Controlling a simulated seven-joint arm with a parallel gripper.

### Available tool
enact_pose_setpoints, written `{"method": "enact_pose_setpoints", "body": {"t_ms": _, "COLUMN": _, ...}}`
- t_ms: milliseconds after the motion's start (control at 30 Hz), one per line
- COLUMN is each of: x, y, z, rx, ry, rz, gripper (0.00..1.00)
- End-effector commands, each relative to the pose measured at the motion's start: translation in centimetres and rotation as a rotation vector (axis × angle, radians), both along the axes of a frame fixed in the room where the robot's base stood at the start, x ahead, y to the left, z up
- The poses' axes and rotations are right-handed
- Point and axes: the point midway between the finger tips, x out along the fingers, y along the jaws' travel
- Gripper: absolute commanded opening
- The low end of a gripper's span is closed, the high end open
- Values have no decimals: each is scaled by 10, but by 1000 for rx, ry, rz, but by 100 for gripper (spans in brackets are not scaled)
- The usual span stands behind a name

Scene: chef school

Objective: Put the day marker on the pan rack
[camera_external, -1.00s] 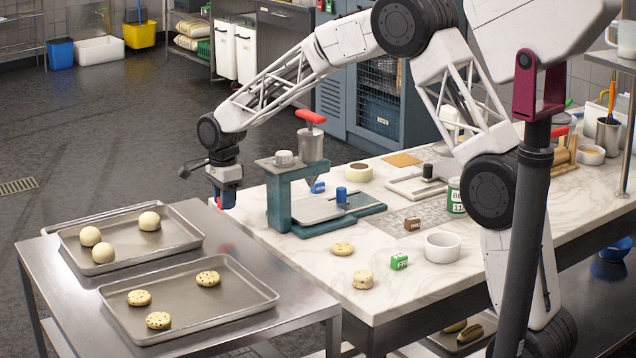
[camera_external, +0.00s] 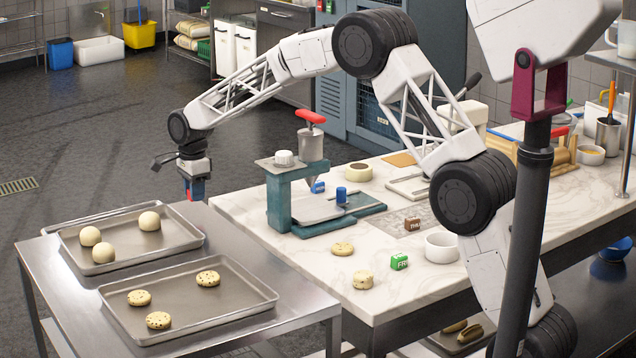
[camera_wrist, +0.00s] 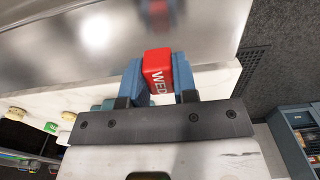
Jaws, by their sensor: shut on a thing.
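My gripper (camera_external: 195,188) is shut on a red day marker, a small block with white "WED" lettering (camera_wrist: 158,72). The wrist view shows the marker between the two blue fingers; in the external view only a bit of red shows at the fingertips. The pan rack appears to be the steel table (camera_external: 62,275) at the left; its shiny top also shows in the wrist view (camera_wrist: 50,50). My gripper hangs above or just beyond its far right corner; the exact height and any contact are unclear.
Two sheet pans (camera_external: 262,303) with dough balls and cookies fill much of the steel top. The marble counter (camera_external: 300,262) beside it holds a teal press (camera_external: 281,205), a green FRI marker (camera_external: 399,262), a brown THU marker (camera_external: 412,224), cookies and a white bowl (camera_external: 442,247).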

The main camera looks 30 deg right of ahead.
Motion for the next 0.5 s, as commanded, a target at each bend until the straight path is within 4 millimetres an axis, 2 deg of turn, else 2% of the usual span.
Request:
{"method": "enact_pose_setpoints", "body": {"t_ms": 200, "x": 20, "y": 5, "z": -1, "rx": 0, "ry": -1, "rz": 0, "gripper": 1}}
{"method": "enact_pose_setpoints", "body": {"t_ms": 500, "x": 26, "y": 7, "z": -2, "rx": 0, "ry": 0, "rz": 0, "gripper": 1}}
